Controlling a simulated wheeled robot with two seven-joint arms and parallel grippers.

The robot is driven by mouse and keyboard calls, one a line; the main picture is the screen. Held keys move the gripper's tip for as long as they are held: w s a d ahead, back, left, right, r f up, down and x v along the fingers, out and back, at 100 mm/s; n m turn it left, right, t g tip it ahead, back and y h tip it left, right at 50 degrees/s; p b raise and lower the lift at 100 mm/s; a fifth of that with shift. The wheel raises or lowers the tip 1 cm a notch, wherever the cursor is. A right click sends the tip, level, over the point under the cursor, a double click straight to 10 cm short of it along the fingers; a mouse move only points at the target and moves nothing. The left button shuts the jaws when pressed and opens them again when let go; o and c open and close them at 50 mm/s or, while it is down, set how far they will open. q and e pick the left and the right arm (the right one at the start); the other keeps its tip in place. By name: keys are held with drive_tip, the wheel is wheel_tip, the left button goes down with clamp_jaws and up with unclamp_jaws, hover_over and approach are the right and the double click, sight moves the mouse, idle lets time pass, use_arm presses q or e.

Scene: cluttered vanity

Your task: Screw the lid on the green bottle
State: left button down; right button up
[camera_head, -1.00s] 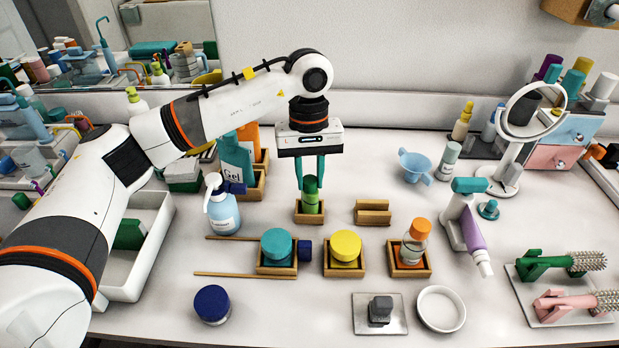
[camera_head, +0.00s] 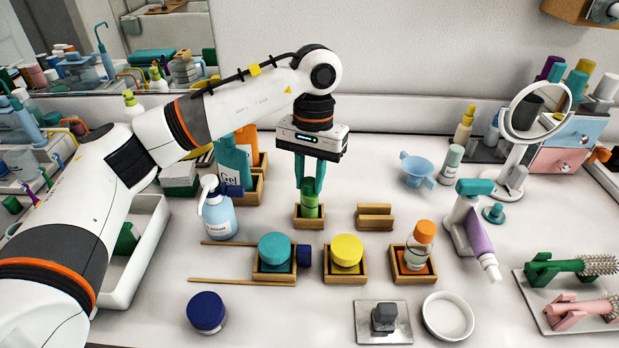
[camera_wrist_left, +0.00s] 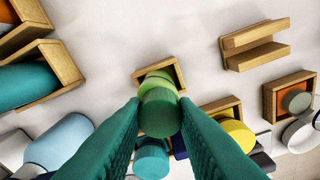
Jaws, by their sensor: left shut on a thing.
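The green bottle (camera_head: 310,210) stands upright in a small wooden holder (camera_head: 309,223) near the middle of the counter. A darker green lid (camera_wrist_left: 159,113) sits on top of it, in line with the bottle. My left gripper (camera_head: 311,184) points straight down over the bottle, with its teal fingers shut on the lid. In the wrist view the lighter green bottle (camera_wrist_left: 157,78) shows just beyond the lid. The seam between lid and bottle is too small to judge. My right gripper is in no view.
Wooden holders with a teal-lidded jar (camera_head: 274,249), a yellow-lidded jar (camera_head: 346,250) and an orange-capped bottle (camera_head: 417,245) stand in front. A pump bottle (camera_head: 219,215) is to the left. An empty wooden holder (camera_head: 374,216) is to the right. Counter behind it is clear.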

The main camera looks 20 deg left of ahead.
use_arm(q)
drive_tip(key=m, duration=0.2)
drive_tip(key=shift+f+m+b, duration=0.1)
drive_tip(key=shift+m+b, duration=0.2)
drive_tip(key=shift+b, duration=0.05)
drive_tip(key=shift+m, duration=0.3)
drive_tip(key=shift+y, duration=0.3)
drive_tip(key=shift+m+b, duration=0.35)
drive_tip(key=shift+m, duration=0.25)
drive_tip(key=shift+a, duration=0.15)
drive_tip(key=shift+s+a+f+m+b, duration=0.1)
drive_tip(key=shift+m+b, duration=0.3)
drive_tip(key=shift+m, duration=0.6)
drive_tip(key=shift+a+m, duration=0.15)
drive_tip(key=shift+m, duration=0.45)
drive_tip(key=c, duration=1.1)
unclamp_jaws()
drive_tip(key=shift+s+f, duration=0.1)
